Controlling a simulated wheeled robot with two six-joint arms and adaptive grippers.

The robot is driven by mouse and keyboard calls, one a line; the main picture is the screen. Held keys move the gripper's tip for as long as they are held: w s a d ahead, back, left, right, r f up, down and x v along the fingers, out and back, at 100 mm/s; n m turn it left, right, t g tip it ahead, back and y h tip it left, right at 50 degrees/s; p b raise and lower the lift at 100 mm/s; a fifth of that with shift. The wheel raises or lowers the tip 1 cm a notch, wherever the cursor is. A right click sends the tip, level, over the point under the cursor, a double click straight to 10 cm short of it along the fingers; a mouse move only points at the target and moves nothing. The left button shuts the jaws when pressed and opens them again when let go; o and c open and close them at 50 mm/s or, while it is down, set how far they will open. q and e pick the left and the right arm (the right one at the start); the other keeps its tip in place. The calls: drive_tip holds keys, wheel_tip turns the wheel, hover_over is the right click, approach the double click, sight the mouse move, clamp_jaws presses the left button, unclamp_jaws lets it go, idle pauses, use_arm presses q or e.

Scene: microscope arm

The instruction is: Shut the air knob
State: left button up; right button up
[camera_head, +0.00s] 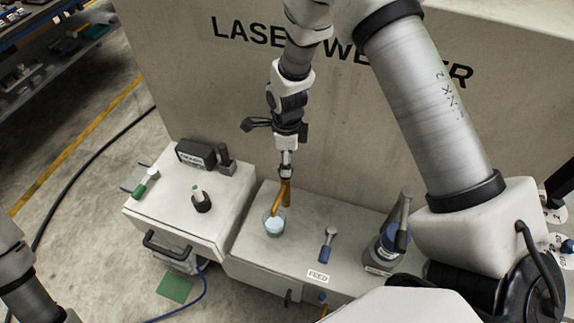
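No knob that I can read as the air knob shows. A valve with a green handle (147,182) is on the left edge of the left pale box. A small blue-grey lever (328,244) lies on the right box, behind a FEED label (318,275). What seems to be my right arm reaches down in the middle; its gripper end (285,182) is above the right box, with orange-brown prongs at a cup of light blue liquid (274,226). Its opening is unclear. My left gripper is out of view.
A black block (196,154) sits at the back of the left box. A large beige LASER WELDER cabinet (200,80) closes off the back. Cables cross the floor at left.

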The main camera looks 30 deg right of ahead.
wheel_tip(320, 180, up, 8)
drive_tip(key=shift+r, duration=0.1)
idle(0.4)
